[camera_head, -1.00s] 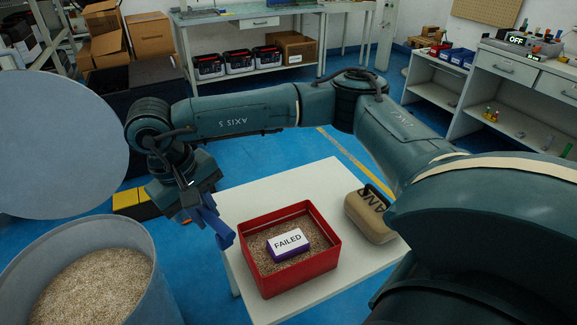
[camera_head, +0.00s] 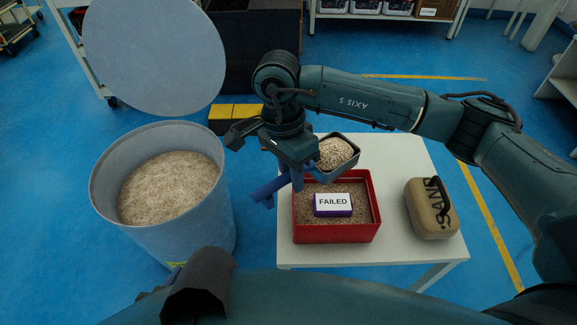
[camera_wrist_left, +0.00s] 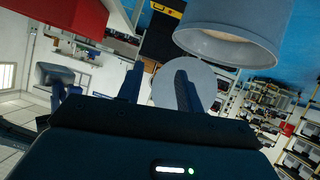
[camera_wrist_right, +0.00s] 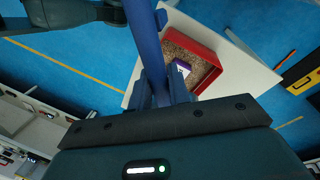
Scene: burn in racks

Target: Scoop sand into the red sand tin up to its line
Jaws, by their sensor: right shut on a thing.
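The red sand tin (camera_head: 336,233) stands on the white table with sand in it. A purple block labelled FAILED (camera_head: 332,204) lies on that sand, its label uncovered. My right gripper (camera_wrist_right: 165,88) is shut on the blue handle (camera_wrist_right: 148,45) of a scoop. In the head view the scoop's dark pan (camera_head: 352,164), heaped with sand (camera_head: 334,153), is above the tin's back edge and looks roughly level. The tin's fill line cannot be made out. My left gripper (camera_wrist_left: 158,72) is open and empty; the red tin shows at the upper left of its view (camera_wrist_left: 60,18).
A grey sand barrel (camera_head: 180,245), open and holding sand (camera_head: 170,187), stands left of the table. Its round grey lid (camera_head: 150,50) is raised behind it. A tan SAND container (camera_head: 432,208) sits right of the tin. The table's front right (camera_head: 410,250) is bare.

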